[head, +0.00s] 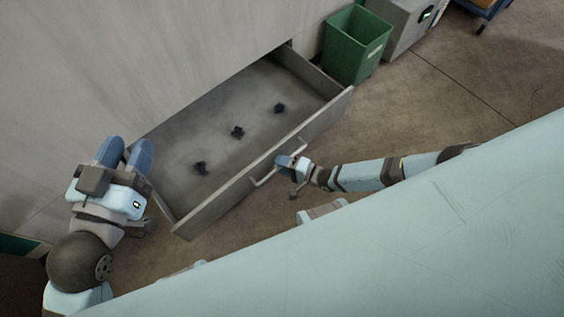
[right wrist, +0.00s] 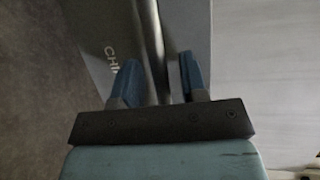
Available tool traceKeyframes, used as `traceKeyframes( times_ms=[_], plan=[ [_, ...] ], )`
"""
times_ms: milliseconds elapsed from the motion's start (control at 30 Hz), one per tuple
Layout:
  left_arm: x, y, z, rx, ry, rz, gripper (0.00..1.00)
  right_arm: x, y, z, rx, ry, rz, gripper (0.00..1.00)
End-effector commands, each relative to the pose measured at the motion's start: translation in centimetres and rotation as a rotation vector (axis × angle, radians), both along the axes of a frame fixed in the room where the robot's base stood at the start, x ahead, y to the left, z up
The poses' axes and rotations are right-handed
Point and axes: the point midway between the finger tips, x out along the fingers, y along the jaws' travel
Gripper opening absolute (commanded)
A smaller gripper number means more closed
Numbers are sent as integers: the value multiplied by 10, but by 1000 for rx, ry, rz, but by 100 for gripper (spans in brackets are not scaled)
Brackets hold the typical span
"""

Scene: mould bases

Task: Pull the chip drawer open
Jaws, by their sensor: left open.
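The grey chip drawer (head: 222,198) stands pulled out from the pale cabinet front (head: 130,60) in the head view, with its inside showing. Its bar handle (head: 264,179) is on the front panel. My right gripper (head: 291,163) is at the handle. In the right wrist view the bar (right wrist: 153,45) runs between the two blue fingers (right wrist: 158,75), with a visible gap on the right side, so the gripper looks open around it. Part of the drawer's lettering shows behind the left finger. My left gripper (head: 126,150) is open and empty beside the drawer's left end.
Several small dark pieces (head: 237,132) lie spread on the drawer floor. A green bin (head: 355,48) stands close to the drawer's right end, with a grey box (head: 402,25) beyond it. Open floor lies to the right (head: 470,90).

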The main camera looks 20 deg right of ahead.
Motion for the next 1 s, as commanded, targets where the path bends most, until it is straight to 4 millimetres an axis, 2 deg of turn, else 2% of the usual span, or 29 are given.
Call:
traceKeyframes(
  times_ms=[233, 367, 567, 800, 1000],
  plan=[
    [0, 1, 0, 9, -2, -3, 43, 0, -1, 1, 0, -1, -1, 39],
    [-1, 1, 4, 7, 4, -7, 43, -7, -8, 4, 0, 0, -2, 39],
    [-5, -3, 10, -39, 63, -11, 43, -36, -34, 12, -1, 2, -2, 39],
    [-16, -10, 0, -96, 173, -7, 43, -70, -65, 20, -1, 1, -1, 39],
    [-17, -9, 5, -116, 158, 3, 43, -84, -79, 23, 1, 1, -1, 39]
  ],
)
